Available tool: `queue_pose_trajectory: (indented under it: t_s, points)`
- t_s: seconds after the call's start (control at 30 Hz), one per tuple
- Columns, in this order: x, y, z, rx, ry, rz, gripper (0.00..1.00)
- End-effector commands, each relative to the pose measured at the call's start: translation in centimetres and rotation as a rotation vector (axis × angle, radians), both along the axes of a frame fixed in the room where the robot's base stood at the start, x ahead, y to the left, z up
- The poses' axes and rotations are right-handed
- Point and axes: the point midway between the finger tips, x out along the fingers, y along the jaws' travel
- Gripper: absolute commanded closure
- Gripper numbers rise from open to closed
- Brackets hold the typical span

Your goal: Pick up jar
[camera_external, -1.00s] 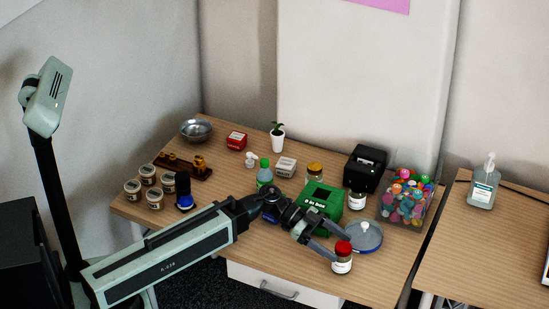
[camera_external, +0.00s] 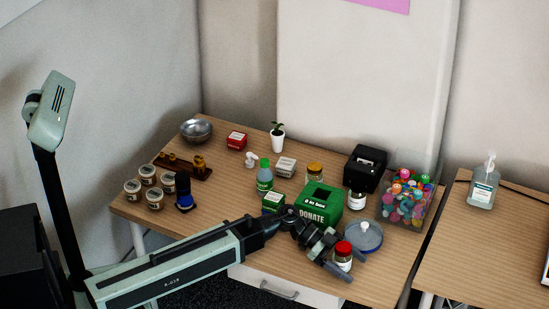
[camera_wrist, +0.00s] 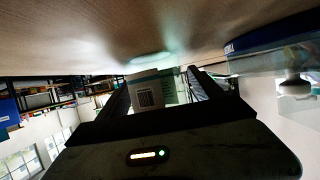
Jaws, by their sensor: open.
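A small jar with a red lid and pale label (camera_external: 343,252) stands upright near the table's front edge. My gripper (camera_external: 354,268) is open and low beside it, its fingers reaching around the jar. In the wrist view, the jar's label with a barcode (camera_wrist: 147,94) shows between the two spread fingers of my gripper (camera_wrist: 160,80). Whether either finger touches the jar cannot be told. Part of the jar's lower body is hidden by a finger in the external view.
A round blue-rimmed dish (camera_external: 372,240) lies close behind the jar; it also shows in the wrist view (camera_wrist: 270,62). A green donate box (camera_external: 320,213), a white-labelled jar (camera_external: 357,201) and a clear bin of colourful items (camera_external: 421,215) stand behind. Table right of the jar is clear.

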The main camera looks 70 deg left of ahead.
Motion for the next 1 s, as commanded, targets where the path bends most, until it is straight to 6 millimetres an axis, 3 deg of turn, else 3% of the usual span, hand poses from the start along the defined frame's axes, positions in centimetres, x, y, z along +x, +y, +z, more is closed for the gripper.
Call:
queue_pose_trajectory:
  t_s: [0.17,0.4,0.43,0.77,1.0]
  points:
    - [0.0,0.0,0.1,0.0,0.0,0.001,0.24]
    - [0.0,0.0,0.1,0.0,0.0,0.001,0.9]
    - [0.0,0.0,0.1,0.0,0.0,0.001,0.96]
    - [0.0,0.0,0.9,-0.001,0.001,0.0,0.96]
    - [0.0,0.0,5.2,-0.001,0.0,0.0,0.96]
